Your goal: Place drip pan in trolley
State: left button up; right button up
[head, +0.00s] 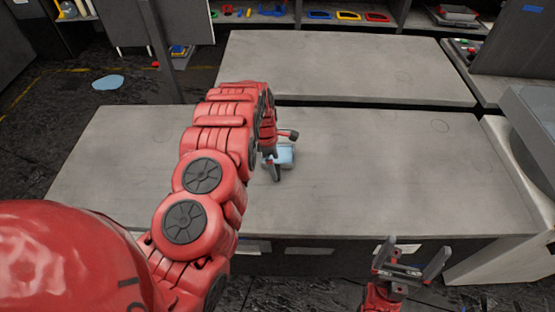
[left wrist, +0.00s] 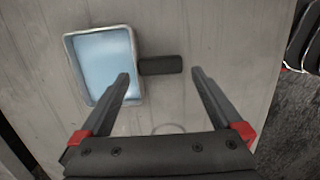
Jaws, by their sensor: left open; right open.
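The drip pan (head: 286,153) lies on the grey worktop, partly hidden behind my left gripper in the head view. In the left wrist view it is a square pan (left wrist: 103,62) with a pale blue inside, a metallic rim and a dark handle (left wrist: 160,65). My left gripper (head: 281,155) is open above the worktop. In the left wrist view its fingertips (left wrist: 160,75) stand on either side of the handle, not closed on it. My right gripper (head: 412,258) is open and empty in front of the bench. I cannot make out a trolley for certain.
The worktop (head: 390,165) is otherwise clear, and a second bare grey surface (head: 340,65) stands behind it. A shelf at the back holds blue, yellow (head: 348,16) and red items. A pale blue puddle (head: 108,82) is on the floor at left. A grey unit (head: 528,125) stands at right.

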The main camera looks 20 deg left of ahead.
aim_at(277, 171)
pick_arm(q)
jog(key=shift+w+d+f+p, duration=0.15)
jog(key=shift+f+p, duration=0.1)
jog(key=shift+f, duration=0.6)
jog(key=shift+d+f+p, duration=0.1)
jog(key=shift+f+p, duration=0.15)
jog(key=shift+f, duration=0.55)
jog(key=c, duration=1.5)
jog(key=shift+r, duration=0.15)
